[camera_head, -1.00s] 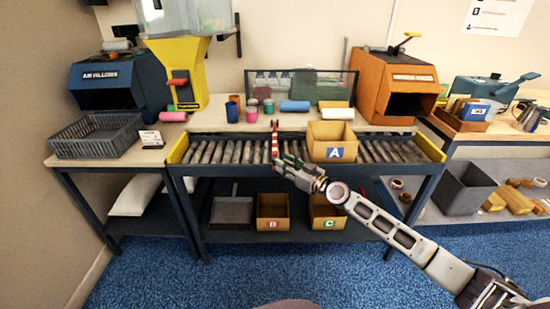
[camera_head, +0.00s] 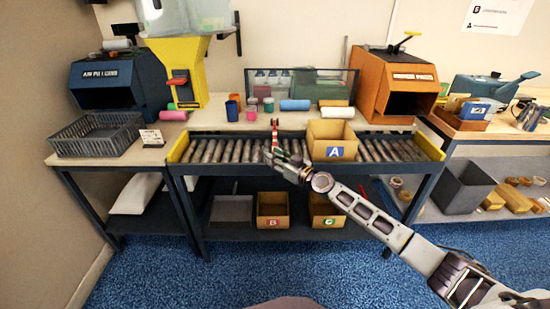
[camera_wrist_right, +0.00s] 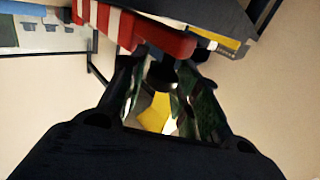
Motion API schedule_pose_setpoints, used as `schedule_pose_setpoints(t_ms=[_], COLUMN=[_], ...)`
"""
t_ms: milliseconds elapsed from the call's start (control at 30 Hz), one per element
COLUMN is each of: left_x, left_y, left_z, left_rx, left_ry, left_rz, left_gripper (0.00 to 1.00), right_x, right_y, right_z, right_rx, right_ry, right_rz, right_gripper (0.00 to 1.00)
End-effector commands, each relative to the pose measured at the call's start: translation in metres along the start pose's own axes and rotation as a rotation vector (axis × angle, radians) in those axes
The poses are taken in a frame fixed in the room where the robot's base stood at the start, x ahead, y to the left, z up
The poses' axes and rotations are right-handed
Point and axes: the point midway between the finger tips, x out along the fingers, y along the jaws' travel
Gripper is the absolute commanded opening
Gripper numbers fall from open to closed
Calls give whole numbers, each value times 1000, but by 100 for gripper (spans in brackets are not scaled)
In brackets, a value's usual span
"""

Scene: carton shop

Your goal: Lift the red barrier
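My left gripper is not in view.
An open carton marked A (camera_head: 332,142) stands on the roller conveyor (camera_head: 225,151) right of the barrier. Cups and rolls stand on the shelf behind. A grey basket (camera_head: 97,145) is at left. Cartons B (camera_head: 272,222) and C (camera_head: 327,222) sit on the lower shelf.

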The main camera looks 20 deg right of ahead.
Motion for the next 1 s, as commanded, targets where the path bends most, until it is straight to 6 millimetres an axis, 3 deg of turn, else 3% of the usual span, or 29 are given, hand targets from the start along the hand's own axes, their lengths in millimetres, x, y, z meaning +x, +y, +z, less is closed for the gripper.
schedule_pose_setpoints(t_ms=[200, 467, 1000], left_x=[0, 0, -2], left_y=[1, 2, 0], left_z=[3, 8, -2], left_rx=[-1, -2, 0], left_ry=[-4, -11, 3], left_rz=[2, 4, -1], left_gripper=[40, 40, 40], right_x=[0, 0, 0], right_y=[0, 0, 0], right_z=[0, 0, -2], right_rx=[0, 0, 2], right_ry=[0, 0, -3], right_rz=[0, 0, 0], right_gripper=[32, 0, 0])
